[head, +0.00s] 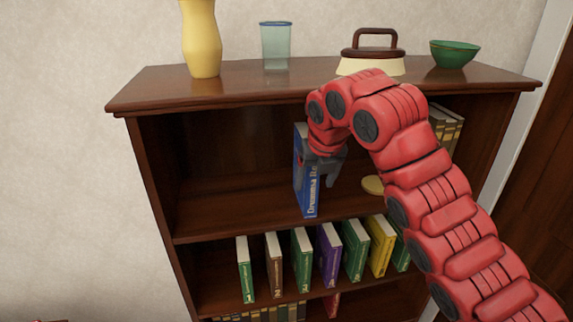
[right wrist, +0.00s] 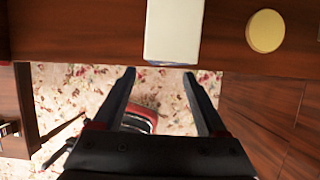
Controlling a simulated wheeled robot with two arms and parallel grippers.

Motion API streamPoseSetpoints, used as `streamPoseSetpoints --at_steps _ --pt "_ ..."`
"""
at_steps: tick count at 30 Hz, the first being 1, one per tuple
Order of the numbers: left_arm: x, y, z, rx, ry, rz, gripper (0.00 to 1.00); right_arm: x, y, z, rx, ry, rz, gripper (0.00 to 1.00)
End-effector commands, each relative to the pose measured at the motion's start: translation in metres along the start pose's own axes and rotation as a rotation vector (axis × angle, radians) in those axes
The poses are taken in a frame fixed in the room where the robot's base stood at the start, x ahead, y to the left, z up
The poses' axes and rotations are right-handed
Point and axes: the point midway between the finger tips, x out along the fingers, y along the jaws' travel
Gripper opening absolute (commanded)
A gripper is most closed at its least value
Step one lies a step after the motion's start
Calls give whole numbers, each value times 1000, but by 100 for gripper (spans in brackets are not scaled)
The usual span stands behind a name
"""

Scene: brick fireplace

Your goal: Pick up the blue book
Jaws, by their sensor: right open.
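The blue book (head: 309,192) stands upright on the upper shelf of the bookcase, its lettered spine facing out at the shelf's front edge. My right gripper (head: 326,178) is open in front of the book and hides part of it in the head view. In the right wrist view, the book's pale page edge (right wrist: 174,30) lies just beyond the open right gripper (right wrist: 160,74). Nothing is between the fingers. My left gripper is not in view.
A round yellow object (head: 373,185) lies right of the book; it also shows in the right wrist view (right wrist: 266,31). Brown books (head: 446,127) stand at the shelf's right end. Several books fill the shelf below. The upper shelf's left is clear.

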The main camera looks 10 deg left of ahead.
Motion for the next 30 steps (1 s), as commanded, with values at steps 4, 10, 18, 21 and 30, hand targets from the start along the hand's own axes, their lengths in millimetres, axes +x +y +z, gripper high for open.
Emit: streamPoseSetpoints --at_steps 4,10,18,21,30 --pt "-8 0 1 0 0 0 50 8 0 -1 1 0 1 75" --pt "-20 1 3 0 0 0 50 28 -1 -1 3 2 3 75" --pt "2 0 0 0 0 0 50 62 -5 0 2 5 4 75" --pt "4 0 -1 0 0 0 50 71 -6 0 2 2 1 75" --pt "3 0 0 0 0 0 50 75 -6 0 2 -2 1 75"
